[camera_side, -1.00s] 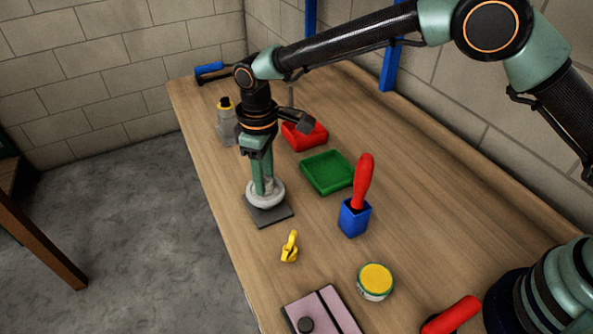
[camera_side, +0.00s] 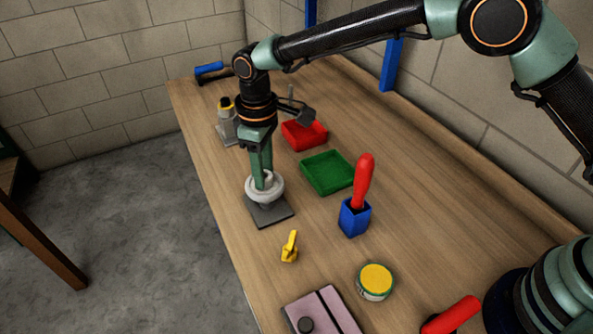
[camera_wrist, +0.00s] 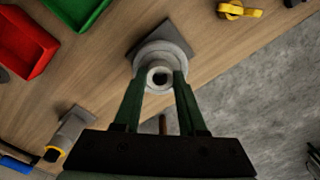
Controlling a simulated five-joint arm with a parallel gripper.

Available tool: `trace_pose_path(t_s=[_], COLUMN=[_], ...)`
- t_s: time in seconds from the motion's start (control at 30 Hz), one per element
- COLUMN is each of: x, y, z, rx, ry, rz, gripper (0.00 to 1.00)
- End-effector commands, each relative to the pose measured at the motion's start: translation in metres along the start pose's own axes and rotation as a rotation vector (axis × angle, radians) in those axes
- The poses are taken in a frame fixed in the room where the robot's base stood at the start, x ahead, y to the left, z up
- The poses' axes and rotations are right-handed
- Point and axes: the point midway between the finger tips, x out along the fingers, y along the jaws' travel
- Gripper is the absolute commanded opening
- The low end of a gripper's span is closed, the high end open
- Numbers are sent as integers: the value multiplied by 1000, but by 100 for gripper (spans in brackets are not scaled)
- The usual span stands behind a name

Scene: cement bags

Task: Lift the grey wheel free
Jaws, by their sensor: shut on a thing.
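The grey wheel (camera_side: 264,190) is a pale grey round piece with a raised hub, over a dark grey square plate (camera_side: 269,213) on the bench. My gripper (camera_side: 264,182) points down at it and is shut on its hub. In the wrist view the two green fingers (camera_wrist: 161,82) press on either side of the hub of the wheel (camera_wrist: 160,57), which has a dark hole in its middle. The wheel looks slightly raised over the plate (camera_wrist: 185,38), but I cannot tell how wide the gap is.
A green tray (camera_side: 328,190) and a red tray (camera_side: 304,145) lie right of the plate. A blue holder (camera_side: 354,219) with a red-handled tool (camera_side: 363,180), a yellow clamp (camera_side: 290,248) and a yellow-lidded tin (camera_side: 375,282) stand nearer.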

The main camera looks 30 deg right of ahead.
Motion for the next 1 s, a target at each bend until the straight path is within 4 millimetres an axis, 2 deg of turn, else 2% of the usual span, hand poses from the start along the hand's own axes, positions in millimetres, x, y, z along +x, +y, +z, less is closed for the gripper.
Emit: trace_pose_path(t_s=[0.6, 1.0], x=[-35, -51], y=[0, 0], z=[0, 0], rx=[0, 0], ry=[2, 2], rz=[0, 0], gripper=[0, 0])
